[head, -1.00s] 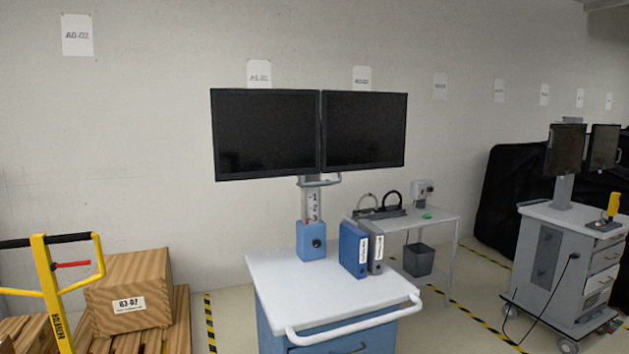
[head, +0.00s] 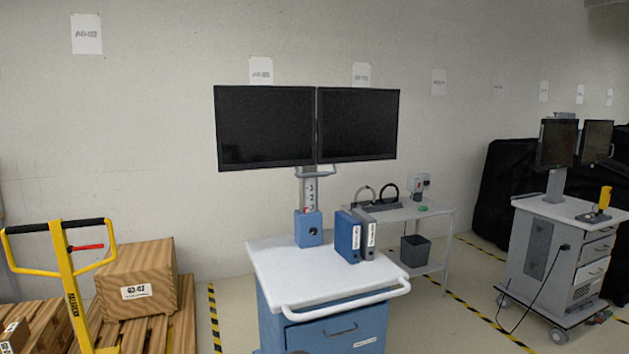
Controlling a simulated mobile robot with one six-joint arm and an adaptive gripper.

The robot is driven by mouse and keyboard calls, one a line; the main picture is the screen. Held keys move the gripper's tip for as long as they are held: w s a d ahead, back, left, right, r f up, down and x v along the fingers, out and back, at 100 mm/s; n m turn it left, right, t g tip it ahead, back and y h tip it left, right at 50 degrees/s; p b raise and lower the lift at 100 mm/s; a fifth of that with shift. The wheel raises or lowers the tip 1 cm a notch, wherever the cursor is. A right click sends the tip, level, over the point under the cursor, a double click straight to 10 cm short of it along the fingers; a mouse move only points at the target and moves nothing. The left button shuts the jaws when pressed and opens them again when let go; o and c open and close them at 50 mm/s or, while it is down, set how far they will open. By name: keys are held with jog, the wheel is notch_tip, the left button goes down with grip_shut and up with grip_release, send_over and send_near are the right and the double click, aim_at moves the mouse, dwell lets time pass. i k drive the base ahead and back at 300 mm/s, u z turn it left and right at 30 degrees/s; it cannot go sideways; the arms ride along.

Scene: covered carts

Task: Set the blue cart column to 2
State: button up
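The blue cart (head: 340,308) stands in the middle of the head view, with a white top (head: 285,268) and a white push handle. From a blue block (head: 308,229) with a dark round knob (head: 313,232) rises a grey column (head: 308,188) with a number scale. A small red mark shows at the scale's lower end, by the block's top; the digits are too small to read surely. Two dark monitors (head: 265,127) sit on the column, with a grey handle (head: 318,172) just below them.
Blue and grey binders (head: 347,237) stand on the cart top, right of the block. A yellow pallet jack (head: 62,285) and wooden box (head: 138,280) are left. A side table (head: 440,213) is behind; a grey cart (head: 545,255) stands far right. Floor shows between the carts.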

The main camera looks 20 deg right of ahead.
aim_at(308, 186)
jog(key=k, duration=0.35)
jog(key=z, duration=0.2)
jog(key=i, duration=1.2)
jog(key=u, duration=0.2)
